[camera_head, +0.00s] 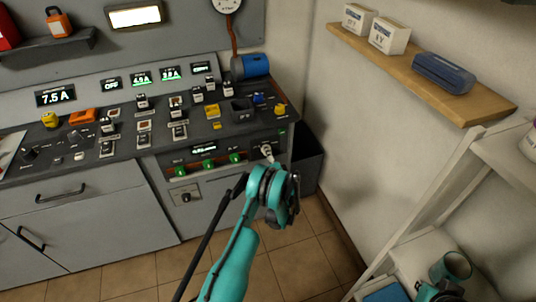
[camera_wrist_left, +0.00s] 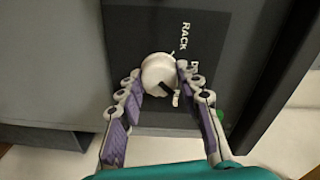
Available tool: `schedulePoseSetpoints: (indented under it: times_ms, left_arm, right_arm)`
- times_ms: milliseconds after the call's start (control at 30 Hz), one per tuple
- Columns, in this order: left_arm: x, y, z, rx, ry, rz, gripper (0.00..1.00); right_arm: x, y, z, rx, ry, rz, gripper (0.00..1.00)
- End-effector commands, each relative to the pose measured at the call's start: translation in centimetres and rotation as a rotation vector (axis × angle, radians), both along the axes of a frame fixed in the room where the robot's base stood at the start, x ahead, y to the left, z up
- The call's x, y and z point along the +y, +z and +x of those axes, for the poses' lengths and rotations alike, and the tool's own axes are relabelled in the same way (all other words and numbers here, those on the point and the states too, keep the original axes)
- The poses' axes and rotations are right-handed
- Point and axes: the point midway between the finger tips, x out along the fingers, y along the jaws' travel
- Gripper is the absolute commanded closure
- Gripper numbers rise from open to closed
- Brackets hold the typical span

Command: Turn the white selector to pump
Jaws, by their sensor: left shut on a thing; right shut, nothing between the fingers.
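The white selector (camera_wrist_left: 158,75) is a round white knob with a dark mark on a dark panel at the right end of the console. In the head view only a bit of the selector (camera_head: 266,150) shows above my left gripper (camera_head: 272,165). In the left wrist view the fingers of my left gripper (camera_wrist_left: 160,85) are closed on both sides of the knob. The label RACK (camera_wrist_left: 184,37) is readable beside it; a second label starting with P is partly hidden by a finger. My right gripper (camera_head: 440,292) is low at the bottom right, shut and empty, partly cut off.
The grey console (camera_head: 110,205) carries several switches, displays and green-lit knobs (camera_head: 208,163). A dark bin (camera_head: 306,165) stands at its right side. A wooden wall shelf (camera_head: 480,103) and a white rack (camera_head: 440,190) are on the right. The floor between is clear.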

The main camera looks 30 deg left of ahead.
Motion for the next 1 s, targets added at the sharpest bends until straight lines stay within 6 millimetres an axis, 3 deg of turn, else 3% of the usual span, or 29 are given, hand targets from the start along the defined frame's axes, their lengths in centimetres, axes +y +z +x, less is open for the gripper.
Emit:
schedulePoseSetpoints:
  times_ms: [433, 1000]
  left_arm:
    - [0.04, 0.07, 0.09, 0.214, 0.000, 0.183, 0.94]
    - [0.03, 0.08, 0.11, 0.266, -0.001, 0.228, 0.94]
  right_arm:
    - [0.00, 0.01, 0.00, 0.000, 0.000, 0.000, 1.00]
    - [0.00, 0.01, 0.00, 0.000, 0.000, 0.000, 1.00]
